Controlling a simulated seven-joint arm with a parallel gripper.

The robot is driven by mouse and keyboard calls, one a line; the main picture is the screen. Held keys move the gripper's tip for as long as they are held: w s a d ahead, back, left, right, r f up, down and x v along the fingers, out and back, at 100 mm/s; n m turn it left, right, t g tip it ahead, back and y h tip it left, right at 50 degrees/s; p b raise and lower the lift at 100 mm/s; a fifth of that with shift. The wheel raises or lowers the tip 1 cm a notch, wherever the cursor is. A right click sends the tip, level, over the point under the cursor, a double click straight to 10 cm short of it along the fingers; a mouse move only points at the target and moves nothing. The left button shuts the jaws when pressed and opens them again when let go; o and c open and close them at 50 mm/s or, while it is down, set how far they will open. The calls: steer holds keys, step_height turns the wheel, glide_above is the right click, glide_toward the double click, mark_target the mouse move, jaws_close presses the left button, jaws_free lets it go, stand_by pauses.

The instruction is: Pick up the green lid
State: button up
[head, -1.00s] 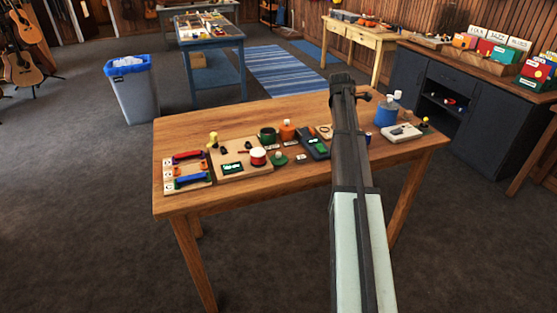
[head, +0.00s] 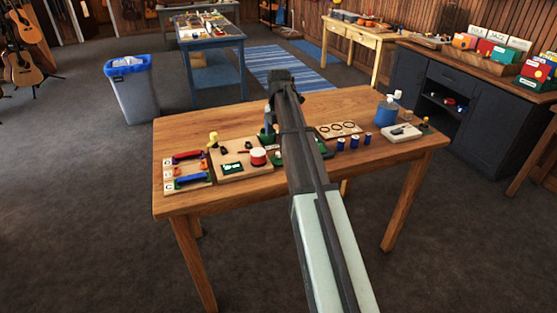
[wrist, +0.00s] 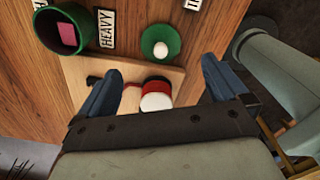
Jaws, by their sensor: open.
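The green lid (wrist: 160,45), a round disc with a white knob, lies on the wooden table, just beyond my fingertips in the wrist view. In the head view the lid (head: 277,155) is partly hidden by my arm. My gripper (wrist: 162,72) is open and empty, its two fingers spread wide above the table. The lid is nearly centred between the fingers' lines. A green cup (wrist: 66,30) with a pink block inside stands to the left of the lid, near a "HEAVY" label (wrist: 105,29).
A red pot with a white top (wrist: 156,94) sits on a pale board between my fingers in the wrist view. Colored bars (head: 187,170) lie at the table's left. Blue spools (head: 354,142) and a blue bottle (head: 387,112) stand to the right. The table's front strip is clear.

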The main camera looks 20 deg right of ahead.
mark_target(278, 153)
steer(key=shift+s+a+f, duration=0.1)
steer(key=shift+a+f, duration=0.05)
steer(key=shift+f, duration=4)
steer(key=shift+c, duration=0.3)
steer(key=c, duration=1)
steer(key=shift+c, duration=0.2)
steer(key=shift+r, duration=0.1)
step_height(278, 153, up, 9)
steer(key=shift+f, duration=0.1)
steer(key=w+r, duration=0.2)
steer(key=w, duration=1.2)
steer(key=shift+d+r, duration=0.3)
steer(key=shift+r, duration=0.1)
